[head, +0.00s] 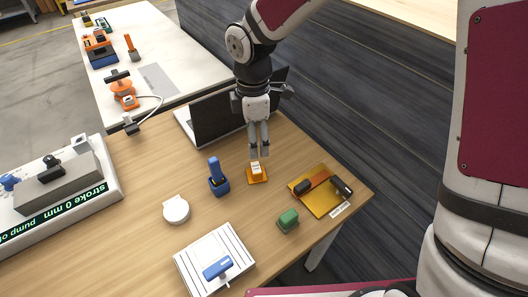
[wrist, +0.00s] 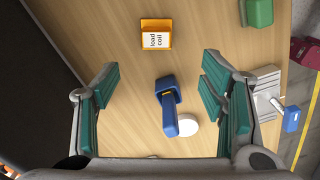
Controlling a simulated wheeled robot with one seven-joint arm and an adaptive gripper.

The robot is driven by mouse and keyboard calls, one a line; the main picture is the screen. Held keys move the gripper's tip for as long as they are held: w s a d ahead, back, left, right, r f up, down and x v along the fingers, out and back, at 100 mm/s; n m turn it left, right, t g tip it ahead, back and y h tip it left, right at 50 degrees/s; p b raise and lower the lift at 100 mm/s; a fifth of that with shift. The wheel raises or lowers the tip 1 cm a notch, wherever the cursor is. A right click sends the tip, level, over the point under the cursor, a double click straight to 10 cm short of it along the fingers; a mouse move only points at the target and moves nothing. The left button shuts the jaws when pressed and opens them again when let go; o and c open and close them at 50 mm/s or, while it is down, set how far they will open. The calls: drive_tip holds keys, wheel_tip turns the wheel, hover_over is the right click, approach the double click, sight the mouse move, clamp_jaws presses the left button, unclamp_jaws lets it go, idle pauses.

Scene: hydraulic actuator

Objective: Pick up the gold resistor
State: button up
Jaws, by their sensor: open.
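My gripper (head: 260,152) is open and empty, pointing down above the wooden table. In the wrist view its teal-padded fingers (wrist: 158,95) stand wide apart. Just below the fingertips in the head view is a small orange block with a white top (head: 256,169). The wrist view shows it ahead of the fingers, labelled "load coil" (wrist: 156,34). To its right, a yellow tray (head: 322,208) holds an orange-brown piece (head: 320,178) and dark pieces. I cannot tell which thing is the gold resistor.
A blue upright tool (head: 218,177) stands left of the block; it also shows between the fingers (wrist: 175,105). A green block (head: 288,220), a white round piece (head: 176,210) and a white pad (head: 215,256) lie nearer. A laptop (head: 222,112) stands behind.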

sight(256, 167)
wheel_tip(256, 167, down, 9)
drive_tip(key=shift+w+r, duration=0.1)
drive_tip(key=shift+w+f, duration=0.2)
drive_tip(key=shift+f, duration=2.35)
drive_tip(key=c, duration=1.4)
drive_tip(key=shift+o, duration=0.2)
drive_tip(key=shift+r, duration=0.15)
